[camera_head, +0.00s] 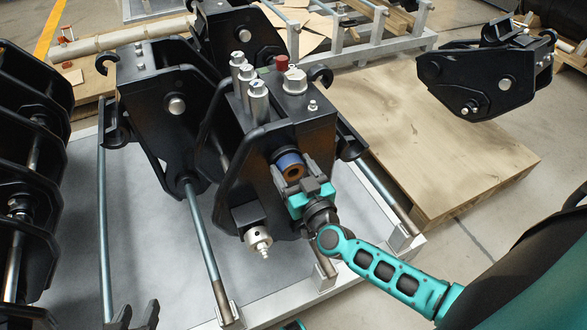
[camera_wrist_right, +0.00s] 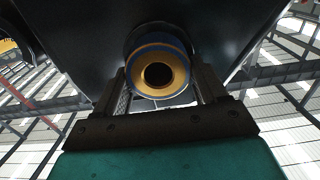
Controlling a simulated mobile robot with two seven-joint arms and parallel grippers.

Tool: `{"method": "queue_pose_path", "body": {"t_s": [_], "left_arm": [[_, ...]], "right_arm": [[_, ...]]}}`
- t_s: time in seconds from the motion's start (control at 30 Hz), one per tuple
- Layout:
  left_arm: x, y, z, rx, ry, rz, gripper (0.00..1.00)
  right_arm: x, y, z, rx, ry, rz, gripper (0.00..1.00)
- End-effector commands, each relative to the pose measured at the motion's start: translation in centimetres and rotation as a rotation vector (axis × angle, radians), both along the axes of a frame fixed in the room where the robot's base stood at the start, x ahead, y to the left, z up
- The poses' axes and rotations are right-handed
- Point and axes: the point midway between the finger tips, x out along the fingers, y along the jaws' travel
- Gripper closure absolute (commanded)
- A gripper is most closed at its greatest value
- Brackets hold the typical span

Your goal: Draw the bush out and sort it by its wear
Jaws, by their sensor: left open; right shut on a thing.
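The bush (camera_head: 289,166) has a blue outer band and a bronze face with a dark bore. It sits at the side of the black quick coupler (camera_head: 300,133), partly out of its opening; how deep it still reaches is hidden. In the right wrist view, the bush (camera_wrist_right: 158,75) lies between the two fingers of my right gripper (camera_wrist_right: 161,88). My right gripper (camera_head: 303,182) is shut on the bush from the front right. My left gripper (camera_head: 132,317) is open and empty at the bottom left, over the grey surface, with only its fingertips in view.
Several steel cylinders (camera_head: 258,98) and a red cap (camera_head: 281,63) stand on the coupler. A silver round fitting (camera_head: 258,238) juts from its lower front. Long steel rods (camera_head: 203,245) flank it.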

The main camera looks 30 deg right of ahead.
Motion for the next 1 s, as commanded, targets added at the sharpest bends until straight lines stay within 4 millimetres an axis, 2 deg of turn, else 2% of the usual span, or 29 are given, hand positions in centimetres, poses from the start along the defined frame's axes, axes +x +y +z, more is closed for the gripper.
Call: {"method": "queue_pose_path", "body": {"t_s": [1.0], "left_arm": [[0.0,-0.2,1.5,-0.01,0.0,0.007,0.57]], "right_arm": [[-3.8,0.2,0.1,-0.001,-0.001,0.0,0.65]]}}
